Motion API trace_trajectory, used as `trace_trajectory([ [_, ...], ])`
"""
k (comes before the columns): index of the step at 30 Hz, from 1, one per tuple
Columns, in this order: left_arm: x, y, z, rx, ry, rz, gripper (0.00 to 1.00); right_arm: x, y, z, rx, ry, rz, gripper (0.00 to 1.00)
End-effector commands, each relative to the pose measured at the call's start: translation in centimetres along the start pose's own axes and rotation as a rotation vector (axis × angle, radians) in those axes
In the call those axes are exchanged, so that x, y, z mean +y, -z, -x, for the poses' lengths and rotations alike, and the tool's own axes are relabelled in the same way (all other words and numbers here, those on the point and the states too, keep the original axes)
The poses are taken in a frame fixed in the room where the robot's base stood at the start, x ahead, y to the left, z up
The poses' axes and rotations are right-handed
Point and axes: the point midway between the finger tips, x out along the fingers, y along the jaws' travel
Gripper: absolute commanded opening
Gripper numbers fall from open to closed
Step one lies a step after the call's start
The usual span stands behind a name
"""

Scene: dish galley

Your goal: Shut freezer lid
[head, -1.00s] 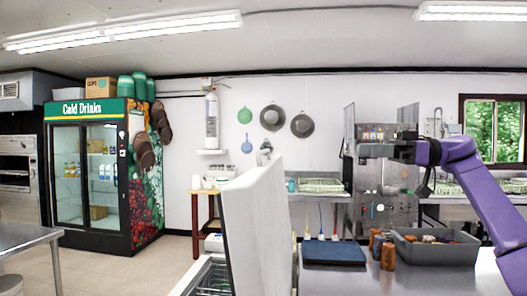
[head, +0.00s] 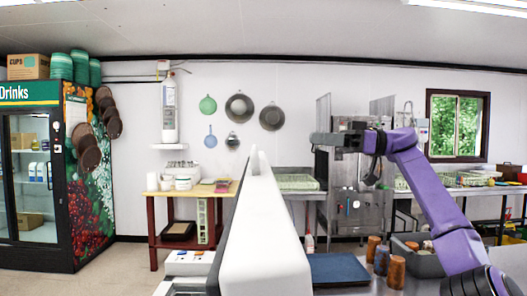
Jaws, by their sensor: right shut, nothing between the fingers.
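The white freezer lid (head: 265,235) stands raised, close to upright, in the lower middle of the head view. I see it nearly edge-on, and it hides part of what lies behind. Only a little of the freezer body shows at the bottom edge, left of the lid; the rest is out of frame. My right gripper (head: 318,140) is shut and empty. It points left, up and to the right of the lid's top edge in the picture, with no visible contact. My left gripper is out of view.
Right of the lid, a steel counter carries a dark blue board (head: 337,268), brown jars (head: 396,272) and a grey bin (head: 428,264). A red-legged table (head: 152,225) and a drinks fridge (head: 75,180) stand at left. Some floor shows between them.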

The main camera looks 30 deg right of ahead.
Motion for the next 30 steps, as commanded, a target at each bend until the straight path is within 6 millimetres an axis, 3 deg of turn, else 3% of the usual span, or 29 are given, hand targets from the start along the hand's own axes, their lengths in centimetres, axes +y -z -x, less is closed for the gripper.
trace_trajectory([
  [12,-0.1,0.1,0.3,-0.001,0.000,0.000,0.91,0.8,-0.6,-9.5,-0.005,0.002,-0.008,0.00],
  [18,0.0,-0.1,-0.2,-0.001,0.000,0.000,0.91,0.8,-2.9,-11.3,-0.004,-0.003,-0.009,0.00],
  [30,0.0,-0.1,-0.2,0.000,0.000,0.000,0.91,0.8,-3.5,-11.9,-0.003,-0.003,-0.009,0.00],
])
